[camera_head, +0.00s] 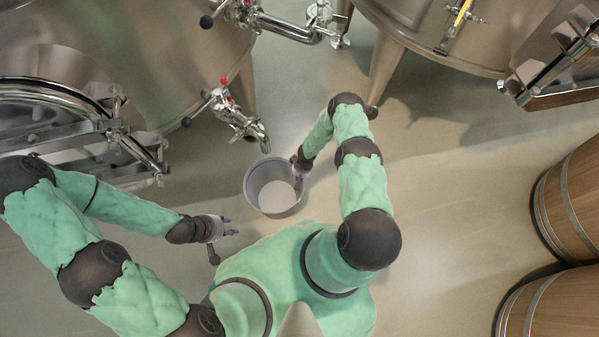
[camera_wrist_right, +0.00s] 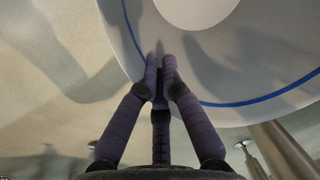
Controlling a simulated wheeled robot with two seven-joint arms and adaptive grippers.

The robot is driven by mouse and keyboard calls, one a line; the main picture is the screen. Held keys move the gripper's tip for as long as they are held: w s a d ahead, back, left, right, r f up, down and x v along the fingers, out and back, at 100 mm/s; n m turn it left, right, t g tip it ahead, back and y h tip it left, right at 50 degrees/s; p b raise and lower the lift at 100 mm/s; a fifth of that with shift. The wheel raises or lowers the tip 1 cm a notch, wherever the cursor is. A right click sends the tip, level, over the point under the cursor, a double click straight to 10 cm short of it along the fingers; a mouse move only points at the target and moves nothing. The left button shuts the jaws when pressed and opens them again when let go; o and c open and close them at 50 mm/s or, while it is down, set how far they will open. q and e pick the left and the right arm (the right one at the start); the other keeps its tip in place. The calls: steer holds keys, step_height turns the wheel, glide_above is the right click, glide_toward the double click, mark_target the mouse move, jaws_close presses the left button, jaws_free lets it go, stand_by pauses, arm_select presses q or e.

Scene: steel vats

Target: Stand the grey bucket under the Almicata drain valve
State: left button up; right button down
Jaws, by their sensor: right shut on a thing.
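The grey bucket (camera_head: 252,190) is upright and looks empty in the head view, just in front of a drain valve (camera_head: 240,120) on the left vat. The valve's spout end shows close to the bucket's far rim. No name is readable on the valve. My right gripper (camera_head: 298,168) is shut on the bucket at its right side. In the right wrist view, the fingers (camera_wrist_right: 160,72) meet at the bucket's wall (camera_wrist_right: 235,60), which has a blue line. I cannot tell whether its base touches the floor. My left gripper (camera_head: 226,228) is open and empty, left and nearer than the bucket.
The steel vat (camera_head: 140,40) stands at the back left, with a manway door (camera_head: 60,120) at far left. Another pipe with a valve (camera_head: 290,28) is further back. A second vat (camera_head: 430,30) stands back right. Wooden barrels (camera_head: 575,200) stand at right. Floor right of centre is clear.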

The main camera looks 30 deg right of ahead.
steer(key=c, duration=1.4)
jaws_free()
steer(key=shift+r, duration=0.1)
step_height(320, 180, up, 12)
steer(key=d+p, duration=0.1)
steer(key=p, duration=0.5)
steer(key=shift+s+d+p, duration=0.15)
steer(key=shift+d+p, duration=0.15)
steer(key=shift+p, duration=0.1)
